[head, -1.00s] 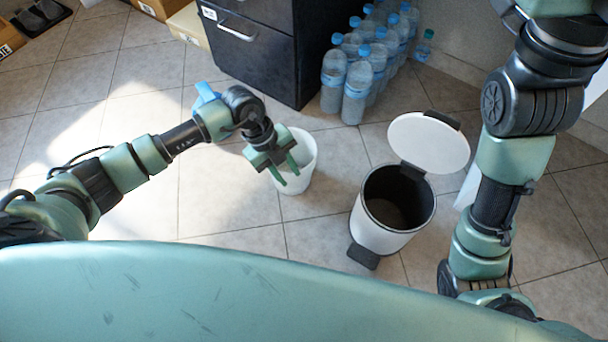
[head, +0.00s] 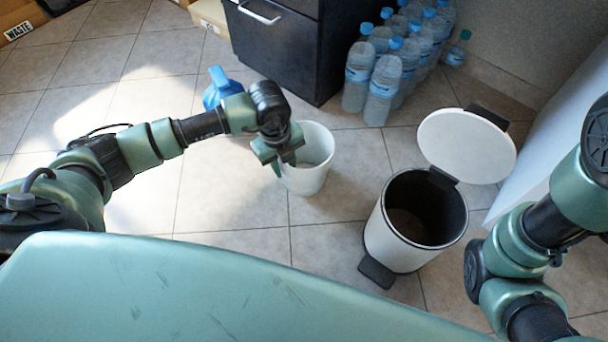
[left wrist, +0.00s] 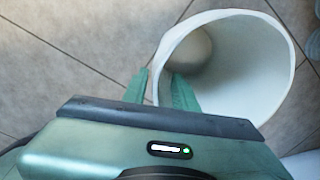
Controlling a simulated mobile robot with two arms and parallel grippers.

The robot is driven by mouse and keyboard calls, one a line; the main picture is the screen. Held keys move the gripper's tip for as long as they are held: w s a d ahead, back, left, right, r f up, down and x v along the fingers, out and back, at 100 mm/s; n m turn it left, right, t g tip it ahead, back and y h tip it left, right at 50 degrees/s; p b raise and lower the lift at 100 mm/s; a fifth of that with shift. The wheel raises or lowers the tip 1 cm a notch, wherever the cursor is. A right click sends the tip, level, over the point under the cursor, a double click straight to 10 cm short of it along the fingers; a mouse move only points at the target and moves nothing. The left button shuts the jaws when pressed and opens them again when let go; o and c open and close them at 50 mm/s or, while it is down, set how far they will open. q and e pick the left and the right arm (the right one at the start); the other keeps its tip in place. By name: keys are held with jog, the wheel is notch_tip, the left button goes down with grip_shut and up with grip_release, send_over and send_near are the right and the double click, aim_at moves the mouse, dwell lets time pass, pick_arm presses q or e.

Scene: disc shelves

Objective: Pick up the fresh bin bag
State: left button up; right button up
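I see nothing that is clearly a fresh bin bag. A blue object (head: 219,88) stands on the floor behind my left arm; it is partly hidden, and I cannot tell what it is. A small white bin (head: 308,172) stands open on the tiles. My left gripper (head: 284,162) is at its left rim, pointing down. In the left wrist view the fingers (left wrist: 158,90) are apart, one on each side of the wall of the white bin (left wrist: 240,60), and look open. The bin's inside shows a pale round bottom. My right gripper is out of view.
A white pedal bin (head: 395,235) with a dark inside and its lid (head: 466,146) raised stands to the right. Several water bottles (head: 385,85) stand beside a black cabinet (head: 280,50). A box labelled WASTE (head: 18,28) is far left.

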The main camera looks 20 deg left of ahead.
pick_arm(q)
notch_tip(320, 180, down, 3)
jog(key=shift+r+b, duration=0.15)
jog(key=shift+b, duration=0.5)
jog(key=shift+w+r, duration=0.1)
grip_shut()
dwell(0.8)
